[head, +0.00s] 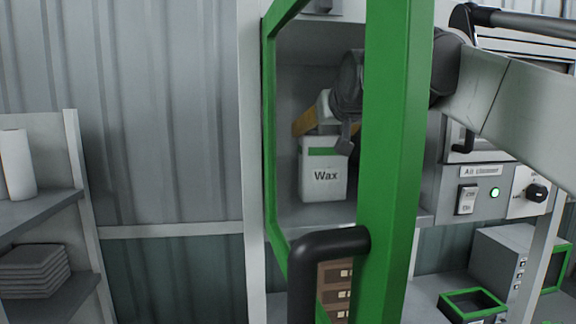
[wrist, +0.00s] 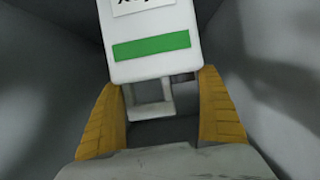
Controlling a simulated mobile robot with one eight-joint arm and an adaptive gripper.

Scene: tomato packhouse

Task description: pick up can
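The can is a white "Wax" container (head: 323,179) with a green band and a white handle on top. In the head view it stands inside a grey cabinet, at or just above the shelf. My gripper (head: 325,128) is above it, partly hidden by the green door frame. In the wrist view, the can (wrist: 152,66) is slightly tilted ahead of my gripper (wrist: 160,82). The yellow fingers are spread, with their tips near the can's top corners. The handle shows between them with gaps on both sides. No firm hold is visible.
A green door frame (head: 395,150) with a black handle (head: 325,244) stands in front of the cabinet, close to my arm. Cabinet walls are near on both sides. Brown drawers (head: 336,290) are below. A shelf unit (head: 40,209) is at left, a switch panel (head: 484,196) at right.

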